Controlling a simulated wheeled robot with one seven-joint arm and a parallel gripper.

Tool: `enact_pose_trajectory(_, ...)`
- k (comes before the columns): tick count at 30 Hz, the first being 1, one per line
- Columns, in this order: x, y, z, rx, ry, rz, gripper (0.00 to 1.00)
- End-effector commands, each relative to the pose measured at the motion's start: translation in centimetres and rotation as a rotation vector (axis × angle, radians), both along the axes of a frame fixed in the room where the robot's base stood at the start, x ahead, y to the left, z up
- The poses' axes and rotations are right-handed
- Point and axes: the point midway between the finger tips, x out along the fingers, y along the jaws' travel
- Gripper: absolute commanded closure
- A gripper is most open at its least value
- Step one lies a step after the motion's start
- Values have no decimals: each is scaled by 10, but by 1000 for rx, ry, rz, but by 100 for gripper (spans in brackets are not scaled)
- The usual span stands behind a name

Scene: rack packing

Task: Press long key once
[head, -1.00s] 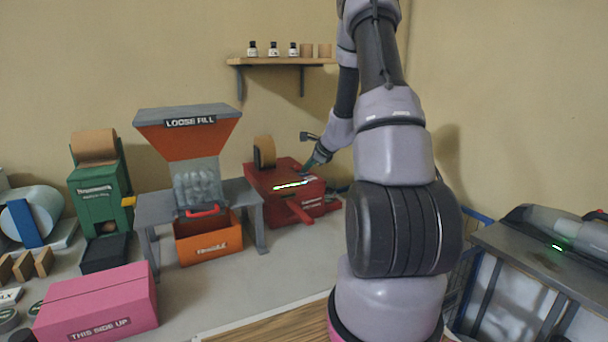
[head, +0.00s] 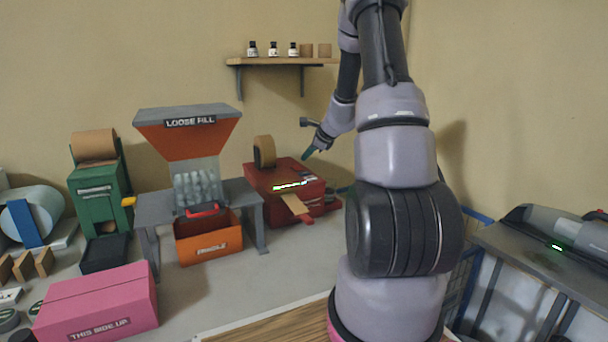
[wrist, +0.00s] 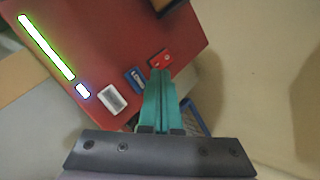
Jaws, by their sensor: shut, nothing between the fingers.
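The red tape machine (head: 262,183) stands on the bench with a brown tape roll on top and a lit green bar on its front edge. A tan strip of tape (head: 297,205) sticks out over its red front tongue. In the wrist view its top carries a pale key (wrist: 112,97), a blue key (wrist: 137,79) and a red key (wrist: 162,58); their labels are too small to read. My gripper (head: 308,154) is shut and empty, raised above the key side of the machine. Its teal fingertips also show in the wrist view (wrist: 160,76), in line with the blue and red keys.
A loose-fill hopper (head: 187,135) on a grey stand, with an orange bin (head: 210,243) below, stands left of the machine. A pink box (head: 98,305) lies at the front left. A shelf (head: 280,61) with small bottles hangs on the wall above.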

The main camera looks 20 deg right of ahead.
Motion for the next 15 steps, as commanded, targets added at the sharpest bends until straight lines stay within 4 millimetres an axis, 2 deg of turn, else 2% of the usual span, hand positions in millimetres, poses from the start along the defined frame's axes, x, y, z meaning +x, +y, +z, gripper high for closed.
enact_pose_trajectory(6, 0, 0, 18, -1, -2, 0, 100)
enact_pose_trajectory(15, 0, 0, 20, 0, -1, -1, 100)
